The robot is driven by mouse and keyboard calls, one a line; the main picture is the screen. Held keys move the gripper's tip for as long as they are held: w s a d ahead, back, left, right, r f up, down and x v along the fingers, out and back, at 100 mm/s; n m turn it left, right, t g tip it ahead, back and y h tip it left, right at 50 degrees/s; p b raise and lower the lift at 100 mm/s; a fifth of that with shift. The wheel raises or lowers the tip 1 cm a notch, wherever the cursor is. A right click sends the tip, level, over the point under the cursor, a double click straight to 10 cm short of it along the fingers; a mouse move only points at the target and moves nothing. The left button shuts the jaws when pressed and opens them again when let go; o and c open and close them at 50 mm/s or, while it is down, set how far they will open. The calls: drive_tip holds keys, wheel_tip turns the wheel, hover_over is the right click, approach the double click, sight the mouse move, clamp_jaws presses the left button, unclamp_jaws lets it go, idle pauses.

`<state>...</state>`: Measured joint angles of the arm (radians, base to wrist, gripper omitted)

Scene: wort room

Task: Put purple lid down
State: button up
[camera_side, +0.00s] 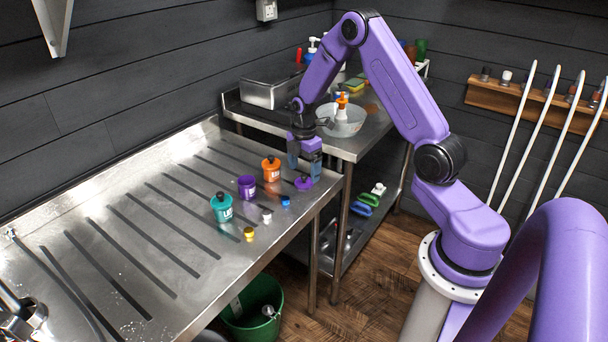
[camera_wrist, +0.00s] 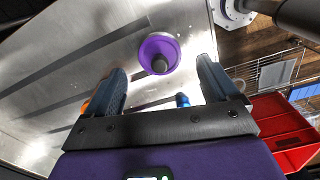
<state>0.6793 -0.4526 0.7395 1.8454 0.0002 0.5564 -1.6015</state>
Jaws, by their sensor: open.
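The purple lid (camera_side: 303,183), with a dark knob, lies on the steel drainboard (camera_side: 150,222) near its right edge. In the wrist view the lid (camera_wrist: 158,46) shows just beyond and between the fingertips. My gripper (camera_side: 304,170) is open and points down just above the lid; its two fingers (camera_wrist: 162,66) are apart with nothing held between them. The purple jar (camera_side: 246,187) stands without a lid to the left of the lid. I cannot tell whether the fingers touch the lid.
An orange jar (camera_side: 271,170) and a teal jar (camera_side: 221,209), both with black knobs on top, stand nearby. Small blue (camera_side: 285,201), white (camera_side: 267,216) and yellow (camera_side: 248,234) pieces lie in front. A green bucket (camera_side: 255,305) is below. The drainboard's left part is mostly clear.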

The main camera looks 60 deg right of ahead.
sight(304, 175)
wheel_tip(304, 175, up, 9)
drive_tip(key=s+a+r, duration=0.2)
drive_tip(key=a, duration=0.4)
drive_tip(key=s+a+r, duration=0.2)
drive_tip(key=s+a, duration=0.1)
drive_tip(key=a, duration=0.3)
drive_tip(key=s+a+r+m, duration=0.1)
drive_tip(key=s+a+r, duration=0.1)
drive_tip(key=s+a, duration=0.45)
drive_tip(key=s+a+r+m, duration=0.15)
drive_tip(key=s+a, duration=0.25)
drive_tip(key=s, duration=1.5)
drive_tip(key=shift+s+m, duration=0.35)
